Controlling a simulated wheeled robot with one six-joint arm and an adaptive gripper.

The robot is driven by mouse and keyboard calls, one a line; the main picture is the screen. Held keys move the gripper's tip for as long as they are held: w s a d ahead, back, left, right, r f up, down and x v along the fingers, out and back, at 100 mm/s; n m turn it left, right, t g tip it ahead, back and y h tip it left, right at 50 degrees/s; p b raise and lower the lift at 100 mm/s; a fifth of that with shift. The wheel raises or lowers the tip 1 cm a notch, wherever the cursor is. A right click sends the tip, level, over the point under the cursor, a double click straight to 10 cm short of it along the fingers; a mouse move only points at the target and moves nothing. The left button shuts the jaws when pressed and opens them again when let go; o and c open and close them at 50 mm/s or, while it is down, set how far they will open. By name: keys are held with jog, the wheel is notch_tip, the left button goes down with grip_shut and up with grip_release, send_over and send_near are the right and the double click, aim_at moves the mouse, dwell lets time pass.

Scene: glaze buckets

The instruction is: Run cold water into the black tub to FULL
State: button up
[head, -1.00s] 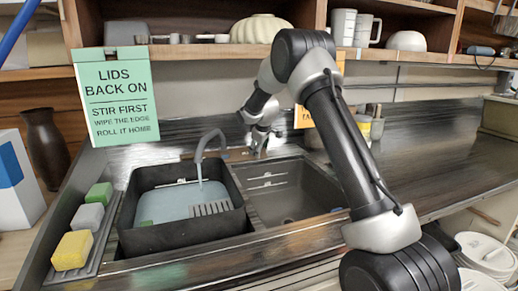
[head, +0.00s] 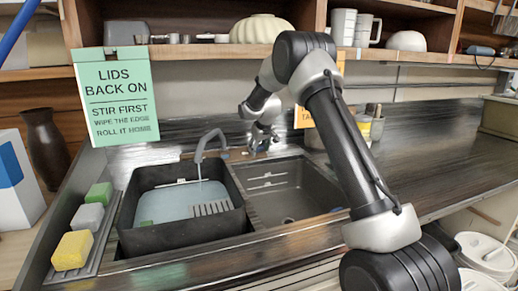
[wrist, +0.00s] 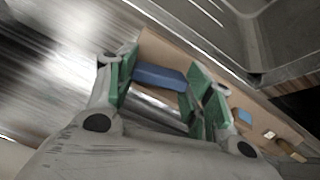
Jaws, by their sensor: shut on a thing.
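The black tub (head: 180,236) sits in the left basin of the sink. Pale blue water (head: 165,205) stands in it, below the rim, with a slotted grey piece showing at its right side. A white mark shows on the tub's back inner wall. The grey curved spout (head: 207,140) hangs over the tub, and a thin stream (head: 200,170) falls from it. My gripper (head: 262,138) is behind the sink, right of the spout. In the wrist view its green-padded fingers (wrist: 160,88) are shut on the blue tap handle (wrist: 158,76), above a shiny metal part.
The right basin (head: 285,192) is empty. Sponges (head: 73,250) lie on a rack to the left. A green sign (head: 117,95) stands behind them. A shelf (head: 215,50) with crockery runs above the sink. Jars stand behind my arm. The counter on the right is clear.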

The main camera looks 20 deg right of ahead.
jog(key=shift+m, duration=1.5)
jog(key=o, duration=1)
jog(key=shift+r, duration=0.1)
jog(key=v, duration=1.1)
jog(key=shift+s+d+r, duration=0.2)
jog(key=shift+d+r, duration=0.05)
jog(key=shift+r, duration=0.1)
